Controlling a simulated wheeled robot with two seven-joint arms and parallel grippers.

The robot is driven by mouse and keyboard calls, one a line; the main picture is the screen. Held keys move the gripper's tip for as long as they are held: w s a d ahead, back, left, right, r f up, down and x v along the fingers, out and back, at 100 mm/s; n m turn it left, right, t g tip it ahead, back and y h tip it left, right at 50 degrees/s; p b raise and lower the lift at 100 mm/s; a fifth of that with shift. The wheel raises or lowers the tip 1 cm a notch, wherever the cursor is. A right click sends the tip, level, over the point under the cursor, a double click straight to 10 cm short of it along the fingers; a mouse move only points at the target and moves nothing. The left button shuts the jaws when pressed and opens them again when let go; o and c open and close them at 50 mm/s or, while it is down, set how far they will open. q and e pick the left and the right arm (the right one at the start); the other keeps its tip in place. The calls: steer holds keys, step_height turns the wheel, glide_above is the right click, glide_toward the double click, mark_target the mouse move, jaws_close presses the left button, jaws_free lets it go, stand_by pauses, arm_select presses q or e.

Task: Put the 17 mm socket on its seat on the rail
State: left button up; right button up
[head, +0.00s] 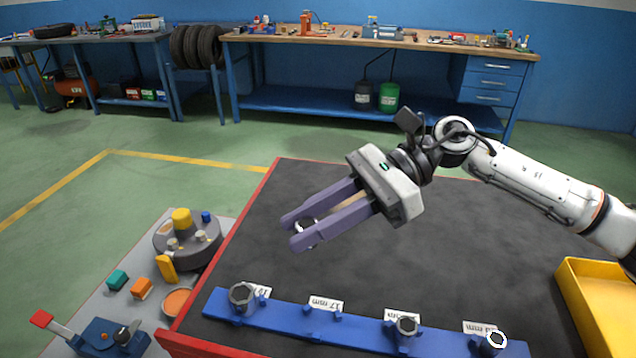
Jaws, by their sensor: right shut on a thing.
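My right gripper (294,232) is above the dark mat, toward its left side, behind the blue rail (278,316). It is shut on a small metal socket (307,226), partly hidden between the purple fingers; its size marking cannot be read. The rail lies along the near edge of the mat. The seat by the "17 mm" label (325,304) is empty. A large socket (242,296) stands at the rail's left end, and smaller sockets stand at the two right places (407,326) and (496,340). My left gripper is not in view.
A yellow tray (590,315) stands at the right. The dark mat (430,250) has a red border and is clear behind the rail. A grey side panel (110,300) at the left holds a round fixture (188,240), coloured blocks and a red-handled lever. Workbenches stand far back.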

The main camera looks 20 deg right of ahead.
steer(key=s+a+n+g, duration=0.2)
steer(key=s+n+g, duration=0.2)
steer(key=s, duration=0.4)
steer(key=shift+s+d+f+b, duration=0.1)
steer(key=shift+f+b, duration=0.65)
steer(key=shift+f, duration=0.4)
steer(key=shift+s+f+b, duration=0.1)
steer(key=shift+f+b, duration=0.65)
steer(key=shift+f, duration=0.4)
steer(key=shift+f+b, duration=0.55)
steer(key=shift+b, duration=0.2)
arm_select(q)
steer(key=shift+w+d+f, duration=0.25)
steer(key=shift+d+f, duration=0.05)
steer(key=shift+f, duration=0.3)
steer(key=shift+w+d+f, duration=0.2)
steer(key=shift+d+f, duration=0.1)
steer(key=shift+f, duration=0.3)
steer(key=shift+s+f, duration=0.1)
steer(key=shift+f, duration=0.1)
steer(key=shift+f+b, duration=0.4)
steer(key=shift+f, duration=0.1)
arm_select(e)
steer(key=shift+h, duration=0.3)
steer(key=shift+r, duration=0.1)
